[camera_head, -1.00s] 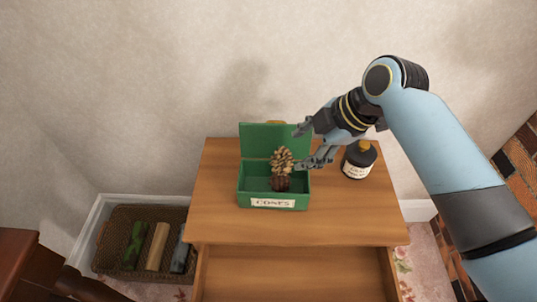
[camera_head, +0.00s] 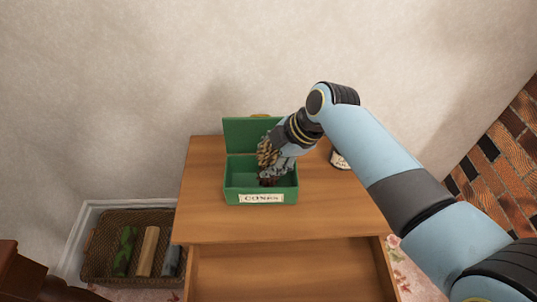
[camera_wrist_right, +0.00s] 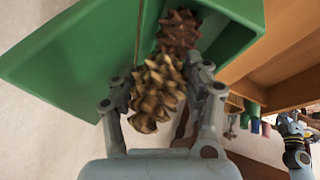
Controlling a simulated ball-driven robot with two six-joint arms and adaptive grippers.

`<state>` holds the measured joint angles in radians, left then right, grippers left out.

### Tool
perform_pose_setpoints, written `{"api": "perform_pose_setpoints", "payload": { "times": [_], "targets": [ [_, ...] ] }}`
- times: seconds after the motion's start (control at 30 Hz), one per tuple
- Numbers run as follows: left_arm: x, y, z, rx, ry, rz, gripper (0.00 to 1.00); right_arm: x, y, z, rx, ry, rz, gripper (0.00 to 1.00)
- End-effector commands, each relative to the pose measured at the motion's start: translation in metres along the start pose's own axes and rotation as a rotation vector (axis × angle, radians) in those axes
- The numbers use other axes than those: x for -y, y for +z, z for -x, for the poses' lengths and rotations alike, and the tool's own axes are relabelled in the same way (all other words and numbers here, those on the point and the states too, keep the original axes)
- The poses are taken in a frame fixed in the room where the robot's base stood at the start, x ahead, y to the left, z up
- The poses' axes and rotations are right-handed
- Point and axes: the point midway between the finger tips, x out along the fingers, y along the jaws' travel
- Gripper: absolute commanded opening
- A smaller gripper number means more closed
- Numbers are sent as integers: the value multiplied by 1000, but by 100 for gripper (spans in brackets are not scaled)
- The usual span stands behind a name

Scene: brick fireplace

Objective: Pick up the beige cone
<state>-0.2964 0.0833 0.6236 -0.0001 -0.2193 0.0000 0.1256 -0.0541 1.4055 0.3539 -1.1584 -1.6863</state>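The beige cone (camera_head: 266,152) is a tan pine cone standing up out of the green box (camera_head: 234,180), which is labelled for cones. My right gripper (camera_head: 272,160) reaches into the box from the right. In the right wrist view the beige cone (camera_wrist_right: 157,92) lies between the two spread grey fingers of the right gripper (camera_wrist_right: 160,75), very close to both; firm contact cannot be made out. A darker brown cone (camera_wrist_right: 178,30) sits in the box beyond it. A small part of what looks like my left arm shows at the right of the wrist view; its fingers are unclear.
The box stands on a wooden dresser (camera_head: 215,220) with an open, empty-looking drawer (camera_head: 285,270), its green lid raised behind. A basket (camera_head: 95,255) with logs is at the lower left.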

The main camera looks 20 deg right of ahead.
Motion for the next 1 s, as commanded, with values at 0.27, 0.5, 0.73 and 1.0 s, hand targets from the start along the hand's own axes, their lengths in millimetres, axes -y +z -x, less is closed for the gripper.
{"api": "perform_pose_setpoints", "payload": {
  "times": [0.27,0.5,0.73,1.0],
  "targets": [
    [-4,8,0,12,5,2,40,0,0,0,0,0,0,20],
    [-4,7,1,11,5,2,40,-1,-1,4,0,0,0,20],
    [-4,4,7,8,5,2,40,-14,-13,31,-1,3,1,20],
    [-1,1,13,3,3,1,40,-7,20,90,7,0,4,20]
  ]
}}
